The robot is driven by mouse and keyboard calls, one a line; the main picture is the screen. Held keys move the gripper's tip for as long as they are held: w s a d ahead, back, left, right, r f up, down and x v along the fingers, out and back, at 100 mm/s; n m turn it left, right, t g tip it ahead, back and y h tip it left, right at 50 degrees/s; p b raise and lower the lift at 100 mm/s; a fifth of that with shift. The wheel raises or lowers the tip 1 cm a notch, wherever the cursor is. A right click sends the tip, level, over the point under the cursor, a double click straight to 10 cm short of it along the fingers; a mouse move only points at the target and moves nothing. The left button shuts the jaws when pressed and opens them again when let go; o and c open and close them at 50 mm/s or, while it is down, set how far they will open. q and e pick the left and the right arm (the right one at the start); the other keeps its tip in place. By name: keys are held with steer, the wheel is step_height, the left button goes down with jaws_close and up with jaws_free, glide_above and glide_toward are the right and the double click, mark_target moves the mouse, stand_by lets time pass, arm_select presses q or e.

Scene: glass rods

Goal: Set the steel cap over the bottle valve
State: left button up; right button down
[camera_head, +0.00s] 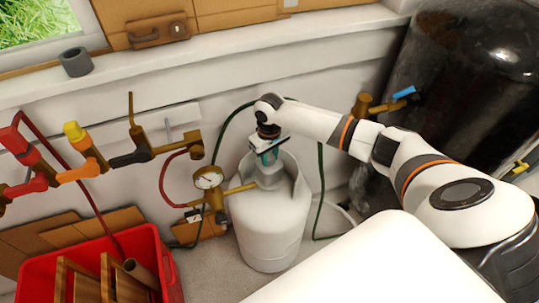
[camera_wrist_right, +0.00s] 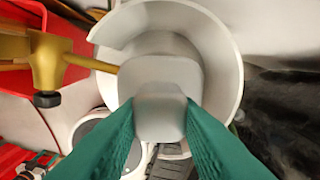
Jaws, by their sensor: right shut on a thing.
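The white gas bottle (camera_head: 268,232) stands on the floor, its open collar (camera_wrist_right: 222,60) around the top. My right gripper (camera_head: 268,158) comes down from above into the collar opening. Its green fingers (camera_wrist_right: 160,125) are shut on the grey steel cap (camera_wrist_right: 165,76), gripping its narrower upper part. The cap (camera_head: 270,178) sits low inside the collar, roughly central. The bottle valve is hidden beneath it, so I cannot tell whether the cap rests fully over it. My left gripper is not in view.
A brass fitting (camera_wrist_right: 48,60) with a pressure gauge (camera_head: 208,178) reaches to the bottle's left side. A red crate (camera_head: 170,275) stands at lower left. Green hoses run behind the bottle. A dark tank (camera_head: 465,50) stands at right, and brass pipework lines the left wall.

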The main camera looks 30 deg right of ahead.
steer(key=shift+f, duration=0.55)
steer(key=c, duration=1.4)
jaws_free()
steer(key=shift+o, duration=0.2)
step_height(320, 180, up, 11)
steer(key=p, duration=1.2)
